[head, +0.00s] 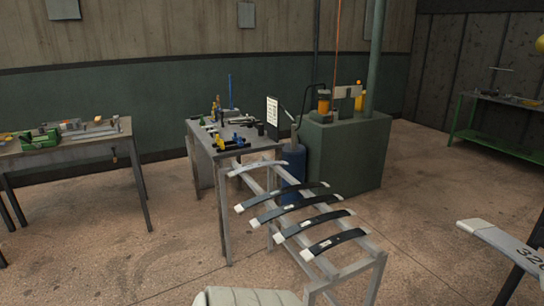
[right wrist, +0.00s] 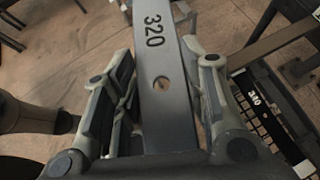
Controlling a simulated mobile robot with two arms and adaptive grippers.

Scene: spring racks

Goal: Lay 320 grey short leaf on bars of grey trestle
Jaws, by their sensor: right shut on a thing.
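The 320 grey short leaf (right wrist: 168,95), a flat grey strip with a hole and the black number 320, lies between the fingers of my right gripper (right wrist: 166,62) in the right wrist view. The gripper is shut on it. In the head view the leaf (head: 492,236) enters at the right edge, raised and apart from the trestle. The grey trestle (head: 368,262) stands at centre with long bars. Several dark curved leaves (head: 334,242) lie across its bars, and a lighter grey leaf (head: 258,167) lies at its far end. My left gripper is not in view.
A workbench with tools (head: 202,150) stands behind the trestle, beside a green machine cabinet (head: 345,150) and a blue drum (head: 293,165). Another bench (head: 60,147) is at left and a green one (head: 500,146) at far right. Floor between the trestle and the held leaf is clear.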

